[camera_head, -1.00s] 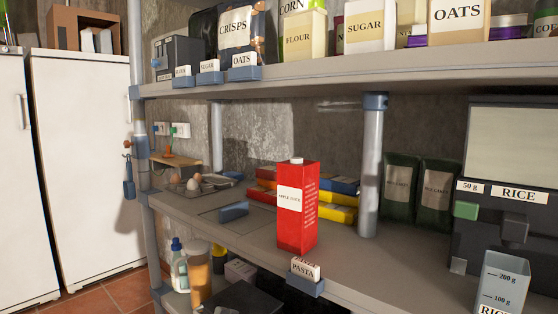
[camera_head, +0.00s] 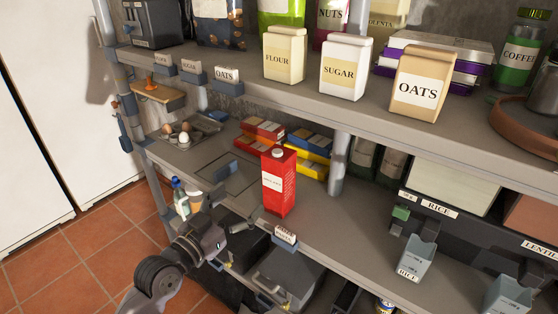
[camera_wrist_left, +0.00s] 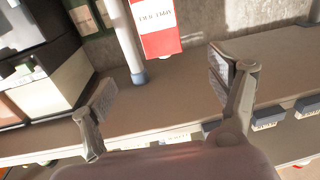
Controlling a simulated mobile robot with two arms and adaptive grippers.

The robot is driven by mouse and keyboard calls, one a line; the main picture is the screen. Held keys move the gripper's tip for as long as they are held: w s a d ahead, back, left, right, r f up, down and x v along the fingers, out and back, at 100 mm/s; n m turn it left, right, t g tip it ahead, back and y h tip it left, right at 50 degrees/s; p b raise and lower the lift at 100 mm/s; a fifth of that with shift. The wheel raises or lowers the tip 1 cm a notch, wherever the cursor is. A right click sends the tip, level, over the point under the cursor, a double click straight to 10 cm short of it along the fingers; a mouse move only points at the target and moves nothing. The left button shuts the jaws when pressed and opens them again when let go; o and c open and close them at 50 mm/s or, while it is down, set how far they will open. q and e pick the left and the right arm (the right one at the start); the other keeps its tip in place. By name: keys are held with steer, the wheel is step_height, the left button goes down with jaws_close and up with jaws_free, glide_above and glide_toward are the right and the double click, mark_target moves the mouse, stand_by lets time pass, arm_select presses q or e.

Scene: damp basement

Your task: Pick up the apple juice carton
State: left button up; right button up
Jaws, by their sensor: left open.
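The red apple juice carton (camera_head: 278,185) stands upright on the middle shelf (camera_head: 330,240), near its front edge, with a white label and a pale cap. In the left wrist view the carton (camera_wrist_left: 160,28) is partly seen at the top, beyond the fingertips, and the picture looks turned over. My left gripper (camera_head: 222,212) is in front of the shelf, to the left of and a little below the carton, not touching it. In the left wrist view its two fingers (camera_wrist_left: 165,88) are spread apart with nothing between them. My right gripper is not seen.
A pasta label holder (camera_head: 285,237) sits on the shelf edge just in front of the carton. Coloured boxes (camera_head: 308,150) and a post (camera_head: 338,165) are behind it. An egg tray (camera_head: 185,135) is to the left. The upper shelf (camera_head: 300,95) overhangs, carrying flour, sugar and oats.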

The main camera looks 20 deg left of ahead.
mark_target(272, 171)
arm_select(q)
steer(key=p+x, duration=0.3)
steer(key=x, duration=0.9)
steer(key=shift+a+r, duration=0.15)
steer(key=p+x, duration=0.1)
steer(key=x, duration=0.1)
steer(key=p+x, duration=0.1)
steer(key=x, duration=0.2)
steer(key=shift+f, duration=0.25)
steer(key=shift+w+f, duration=0.1)
steer(key=shift+w, duration=0.25)
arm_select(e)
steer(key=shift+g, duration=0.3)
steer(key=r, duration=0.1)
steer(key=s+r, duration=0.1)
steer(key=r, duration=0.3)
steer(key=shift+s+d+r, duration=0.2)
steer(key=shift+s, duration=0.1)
arm_select(q)
steer(key=shift+s, duration=0.1)
steer(key=shift+c, duration=0.6)
jaws_close()
steer(key=shift+r, duration=0.25)
